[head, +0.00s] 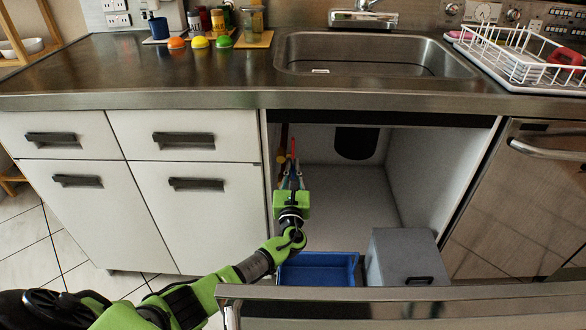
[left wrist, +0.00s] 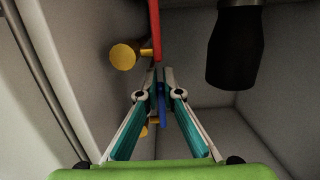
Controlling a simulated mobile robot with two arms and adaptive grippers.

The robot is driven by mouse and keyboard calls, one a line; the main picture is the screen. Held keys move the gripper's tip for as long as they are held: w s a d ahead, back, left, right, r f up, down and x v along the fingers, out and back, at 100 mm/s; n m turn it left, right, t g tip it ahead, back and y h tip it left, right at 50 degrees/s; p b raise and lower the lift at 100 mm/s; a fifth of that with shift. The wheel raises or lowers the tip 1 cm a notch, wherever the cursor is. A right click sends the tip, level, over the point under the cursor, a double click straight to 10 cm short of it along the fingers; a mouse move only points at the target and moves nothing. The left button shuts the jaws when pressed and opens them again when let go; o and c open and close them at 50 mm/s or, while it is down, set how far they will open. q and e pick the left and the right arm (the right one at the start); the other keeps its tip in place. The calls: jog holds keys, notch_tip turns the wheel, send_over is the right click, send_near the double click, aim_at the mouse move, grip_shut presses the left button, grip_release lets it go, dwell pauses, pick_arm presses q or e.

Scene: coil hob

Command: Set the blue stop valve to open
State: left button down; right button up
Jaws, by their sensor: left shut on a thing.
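The blue stop valve's handle (left wrist: 162,103) shows in the left wrist view as a narrow upright blue bar between my left fingers. A little brass (left wrist: 145,130) shows beside and below it; the rest of the valve is hidden by the fingers. My left gripper (left wrist: 159,84) is shut on the blue handle. In the head view my left gripper (head: 291,172) reaches into the open cabinet under the sink, at its left wall, and hides the blue valve. My right gripper is not in view.
A red handle (left wrist: 155,28) with a brass valve body (left wrist: 125,56) sits just above the fingertips. A black drain part (left wrist: 235,45) hangs to the right. A blue bin (head: 318,270) and grey box (head: 402,257) stand low in front.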

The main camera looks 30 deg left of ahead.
pick_arm(q)
jog(key=c, duration=2.2)
grip_release()
jog(key=shift+s, duration=0.1)
jog(key=v, duration=1.2)
jog(key=shift+a, duration=0.1)
